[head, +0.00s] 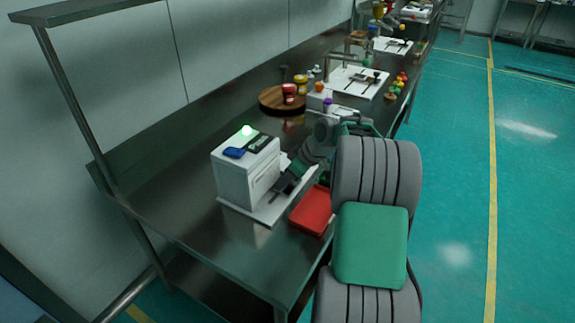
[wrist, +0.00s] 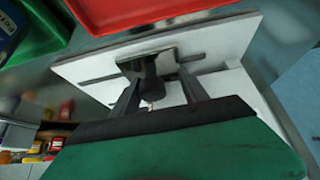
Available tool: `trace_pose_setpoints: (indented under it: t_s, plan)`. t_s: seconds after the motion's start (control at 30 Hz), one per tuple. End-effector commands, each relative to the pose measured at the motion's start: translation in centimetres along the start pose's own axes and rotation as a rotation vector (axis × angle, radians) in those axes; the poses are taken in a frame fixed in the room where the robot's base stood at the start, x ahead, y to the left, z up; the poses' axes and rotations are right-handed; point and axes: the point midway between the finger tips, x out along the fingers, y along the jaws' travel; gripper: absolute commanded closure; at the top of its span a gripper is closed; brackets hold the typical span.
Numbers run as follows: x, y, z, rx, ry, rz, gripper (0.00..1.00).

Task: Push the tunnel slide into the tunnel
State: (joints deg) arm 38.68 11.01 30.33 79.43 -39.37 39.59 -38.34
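The white box-shaped machine (head: 245,178), which appears to hold the tunnel, stands on a white base plate (head: 268,215) on the metal bench. A green light glows on its top. A dark, shiny slide-like piece (wrist: 147,62) with a round dark knob (wrist: 151,90) sits over the white plate in the wrist view; I take it as the tunnel slide. My gripper (wrist: 160,78) has its two dark fingers apart, one on each side of the knob, with visible gaps. In the head view my gripper (head: 287,181) is at the machine's right side. The tunnel opening is hidden.
A red tray (head: 312,210) lies just in front of the plate, close to my arm; it also shows in the wrist view (wrist: 140,12). A blue item (head: 234,152) lies on the machine. A round wooden board (head: 270,100) with jars stands farther back. The bench's left front is clear.

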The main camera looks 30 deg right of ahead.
Motion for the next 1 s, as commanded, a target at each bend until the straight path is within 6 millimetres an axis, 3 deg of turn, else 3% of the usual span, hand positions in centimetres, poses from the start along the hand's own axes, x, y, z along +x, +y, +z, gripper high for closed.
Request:
trace_pose_setpoints:
  t_s: [0.6,1.0]
  plan:
    - [0.1,-3.6,0.1,0.000,-0.001,-0.001,0.49]
    - [0.0,-3.5,0.0,0.000,0.000,0.000,0.49]
